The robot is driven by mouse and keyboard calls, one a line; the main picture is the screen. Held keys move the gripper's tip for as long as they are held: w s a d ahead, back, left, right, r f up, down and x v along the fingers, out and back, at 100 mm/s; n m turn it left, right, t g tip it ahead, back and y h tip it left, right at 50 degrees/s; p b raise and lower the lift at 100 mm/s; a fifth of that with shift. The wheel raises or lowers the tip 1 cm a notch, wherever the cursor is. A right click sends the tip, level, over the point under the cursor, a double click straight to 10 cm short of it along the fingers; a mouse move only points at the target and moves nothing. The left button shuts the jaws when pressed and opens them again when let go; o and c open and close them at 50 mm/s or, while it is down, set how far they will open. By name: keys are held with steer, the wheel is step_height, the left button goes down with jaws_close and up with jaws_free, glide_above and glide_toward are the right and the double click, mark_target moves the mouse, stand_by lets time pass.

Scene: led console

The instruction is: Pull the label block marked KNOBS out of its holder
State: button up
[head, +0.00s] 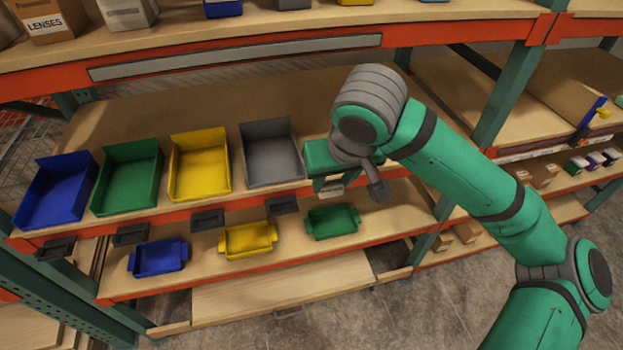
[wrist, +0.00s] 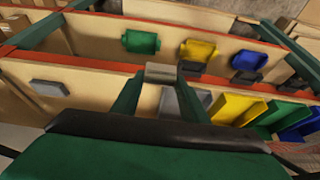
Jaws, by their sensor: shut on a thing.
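My gripper (wrist: 160,79) is shut on a small pale grey-beige block (wrist: 161,71), held between its two green fingertips in the wrist view. In the head view my gripper (head: 328,181) hangs in front of the upper shelf's orange edge, right of the grey bin, with the small pale block (head: 331,192) at its tips. The block's marking is too small to read in either view. I cannot tell whether the block still touches a holder. Dark holders (head: 282,205) sit along the shelf edge below the bins. One holder (wrist: 192,68) shows right beside the block in the wrist view.
Blue (head: 58,190), green (head: 128,178), yellow (head: 199,165) and grey (head: 271,153) bins stand on the shelf. Small blue (head: 158,258), yellow (head: 248,240) and green (head: 333,221) trays sit on the shelf below. Green uprights (head: 508,85) bound the bay. Floor in front is clear.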

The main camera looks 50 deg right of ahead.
steer(key=shift+s+d+r, duration=0.2)
steer(key=shift+s, duration=0.25)
steer(key=shift+s+r, duration=0.25)
steer(key=shift+r, duration=0.3)
steer(key=shift+w+r, duration=0.1)
steer(key=shift+r, duration=1.4)
